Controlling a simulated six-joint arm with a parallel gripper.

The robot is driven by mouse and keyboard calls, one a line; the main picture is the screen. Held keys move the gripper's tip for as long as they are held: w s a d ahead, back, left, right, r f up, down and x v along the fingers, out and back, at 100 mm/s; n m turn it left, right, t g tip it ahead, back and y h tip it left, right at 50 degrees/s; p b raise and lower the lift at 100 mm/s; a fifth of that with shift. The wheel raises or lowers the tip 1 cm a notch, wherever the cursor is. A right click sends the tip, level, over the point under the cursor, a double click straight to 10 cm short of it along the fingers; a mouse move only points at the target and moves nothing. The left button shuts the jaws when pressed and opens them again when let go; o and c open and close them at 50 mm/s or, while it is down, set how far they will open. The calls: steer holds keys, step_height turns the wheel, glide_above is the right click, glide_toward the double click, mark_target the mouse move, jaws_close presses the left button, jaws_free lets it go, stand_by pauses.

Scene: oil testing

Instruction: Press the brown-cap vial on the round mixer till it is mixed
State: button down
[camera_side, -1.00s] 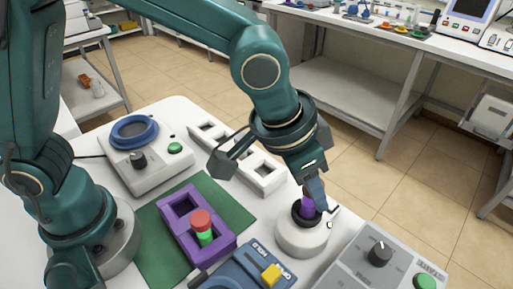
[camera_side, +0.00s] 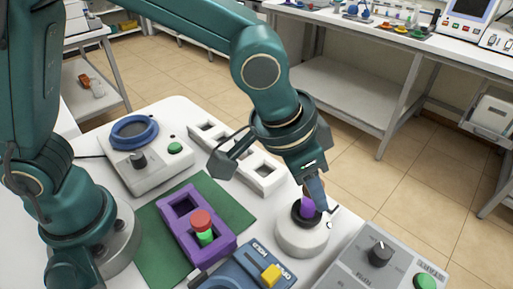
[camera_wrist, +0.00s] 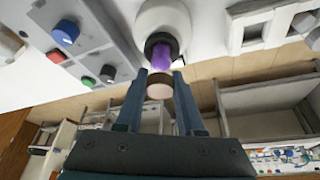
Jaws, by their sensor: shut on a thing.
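The vial (camera_side: 307,207) has purple contents and stands with its lower end in the dark cup of the round white mixer (camera_side: 301,238). In the wrist view its brown cap (camera_wrist: 160,87) sits between my fingertips, with the purple body (camera_wrist: 161,57) beyond it against the mixer's black ring. My gripper (camera_wrist: 160,82) is shut on the vial at its cap end. In the side view my gripper (camera_side: 314,190) hides most of the cap. The mixer also shows in the wrist view (camera_wrist: 163,15).
A purple rack (camera_side: 222,248) with a red-capped green vial (camera_side: 203,228) stands on a green mat (camera_side: 163,241). A blue device with a yellow switch (camera_side: 270,274) and a grey control box (camera_side: 350,270) flank the mixer. A white slotted rack (camera_side: 262,180) lies behind.

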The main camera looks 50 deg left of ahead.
steer(key=shift+r, duration=0.1)
stand_by(0.3)
steer(key=shift+r, duration=3.45)
